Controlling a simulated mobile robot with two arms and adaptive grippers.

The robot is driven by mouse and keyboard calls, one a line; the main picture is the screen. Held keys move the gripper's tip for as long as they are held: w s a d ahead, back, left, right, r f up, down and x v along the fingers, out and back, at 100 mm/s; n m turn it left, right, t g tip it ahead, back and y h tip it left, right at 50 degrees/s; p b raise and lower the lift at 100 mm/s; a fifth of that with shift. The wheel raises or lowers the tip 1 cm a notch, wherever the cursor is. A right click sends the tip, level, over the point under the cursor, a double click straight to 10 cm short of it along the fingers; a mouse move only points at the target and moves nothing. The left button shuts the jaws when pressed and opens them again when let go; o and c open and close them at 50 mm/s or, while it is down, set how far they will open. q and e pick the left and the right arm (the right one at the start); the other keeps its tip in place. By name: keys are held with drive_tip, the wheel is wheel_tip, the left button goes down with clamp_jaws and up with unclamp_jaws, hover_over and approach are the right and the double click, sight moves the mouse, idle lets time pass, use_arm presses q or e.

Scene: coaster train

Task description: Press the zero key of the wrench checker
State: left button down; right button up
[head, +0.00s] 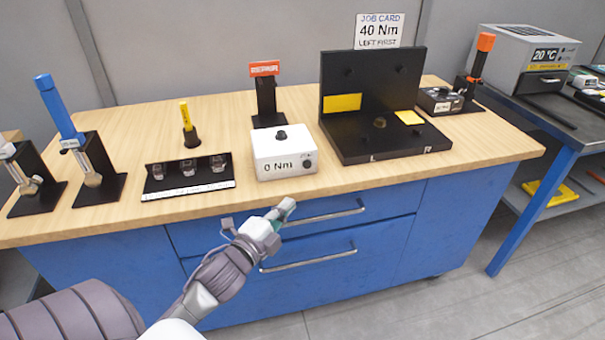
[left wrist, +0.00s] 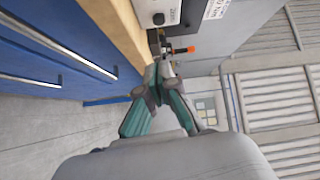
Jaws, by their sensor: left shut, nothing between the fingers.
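The wrench checker (head: 265,155) is a white box near the bench's front edge, reading "0 Nm", with a black knob on top. Its zero key (head: 307,163) appears as a small round dark button at the right of the front face. In the left wrist view, part of the checker (left wrist: 172,8) and a dark round button show at the top edge. My left gripper (head: 286,207) is shut and empty, in front of the bench edge, below and apart from the checker. Its fingertips (left wrist: 161,66) also show together in the left wrist view. My right gripper is not seen.
A black fixture (head: 390,148) with yellow pads stands right of the checker, below a job card (head: 378,31). A black socket tray (head: 160,190) lies to the left. A red-topped black stand (head: 266,95) is behind. Drawer handles (head: 325,217) project below the bench top.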

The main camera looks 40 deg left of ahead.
use_arm(q)
drive_tip(key=shift+s+r+m, duration=0.15)
drive_tip(key=shift+s+m, duration=0.15)
drive_tip(key=shift+m, duration=0.7)
drive_tip(key=p, duration=0.1)
approach(312, 165)
drive_tip(key=w+d, duration=0.2)
drive_tip(key=d, duration=0.1)
drive_tip(key=w+a, duration=0.1)
drive_tip(key=w+a+r, duration=0.1)
drive_tip(key=shift+w+p, duration=0.3)
drive_tip(key=shift+p, duration=0.05)
drive_tip(key=shift+w+a+f, duration=0.1)
drive_tip(key=shift+w+a, duration=0.2)
drive_tip(key=shift+a, duration=0.05)
